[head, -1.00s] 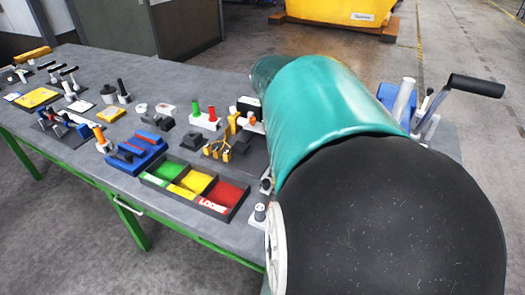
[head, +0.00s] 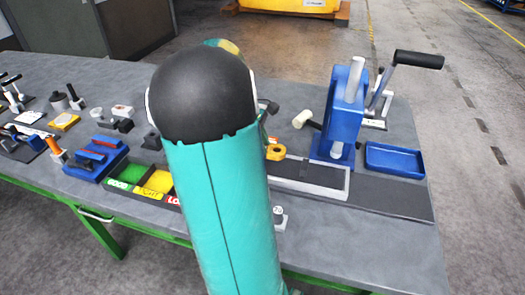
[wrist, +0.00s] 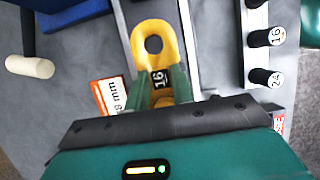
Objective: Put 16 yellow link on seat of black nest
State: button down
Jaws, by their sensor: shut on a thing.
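The yellow link (wrist: 153,48), with a round hole at its far end and a black "16" label, is held in my gripper (wrist: 158,98). The green fingers are shut on its near end. It also shows in the head view (head: 275,152), just right of my arm. In the wrist view it overlaps a grey channel between two pale rails; I cannot tell whether it touches anything below. In the head view, a dark flat bed in a pale frame (head: 335,188) lies under and right of the link. I cannot make out which part is the black nest.
A blue press (head: 345,115) with a black-handled crank (head: 418,60) stands behind. Pins labelled 16 (wrist: 277,36) and 24 (wrist: 276,79) stand right in the wrist view. My arm hides the bench middle.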

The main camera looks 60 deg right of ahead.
jog(key=shift+d+f, duration=0.1)
jog(key=shift+f, duration=1.5)
jog(key=shift+f, duration=0.2)
jog(key=shift+f, duration=0.2)
